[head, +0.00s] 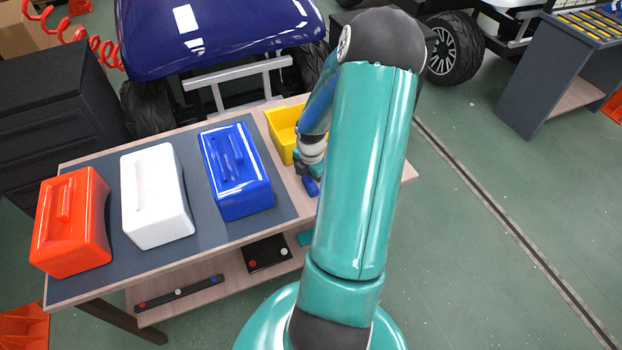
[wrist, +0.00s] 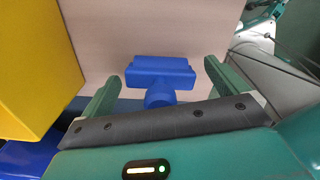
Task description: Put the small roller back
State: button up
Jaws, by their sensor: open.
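A blue T-shaped piece, which looks like the small roller, lies between my fingers in the wrist view (wrist: 160,70). Its wide bar is toward the fingertips and its round stem toward my palm. In the head view a bit of blue (head: 312,187) shows just below my gripper (head: 304,170), at the table's right part. My gripper (wrist: 160,72) is open, with a green finger on each side of the blue piece and gaps between. My arm hides part of this area in the head view.
A yellow bin (head: 281,122) stands close by my gripper. Blue (head: 235,175), white (head: 157,200) and orange (head: 70,225) lidded boxes stand on the table's grey mat (head: 205,228). The lower shelf (head: 215,290) holds a dark strip and a dark plate with coloured dots.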

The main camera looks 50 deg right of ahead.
jog(key=shift+r, duration=0.1)
notch_tip(320, 180, up, 12)
jog(key=shift+r, duration=0.1)
dwell(0.4)
jog(key=w+a+r+m+t+h, duration=0.15)
jog(key=a+r+m, duration=0.25)
jog(key=a+r, duration=0.45)
jog(key=w+a+r+m+h, duration=0.1)
jog(key=w+a+r+m, duration=0.4)
jog(key=a, duration=0.6)
jog(key=s+a+r+m+t+y, duration=0.1)
jog(key=s+a+r+m+t, duration=0.1)
jog(key=a, duration=0.6)
jog(key=s+a+r+m+t+y, duration=0.1)
jog(key=s+a+r+m+t, duration=0.1)
jog(key=s+a+r+m, duration=0.2)
jog(key=s+a+r, duration=0.2)
jog(key=s+a, duration=0.1)
jog(key=a, duration=0.1)
jog(key=shift+s+a, duration=0.2)
jog(key=shift+a, duration=0.05)
jog(key=shift+y, duration=0.25)
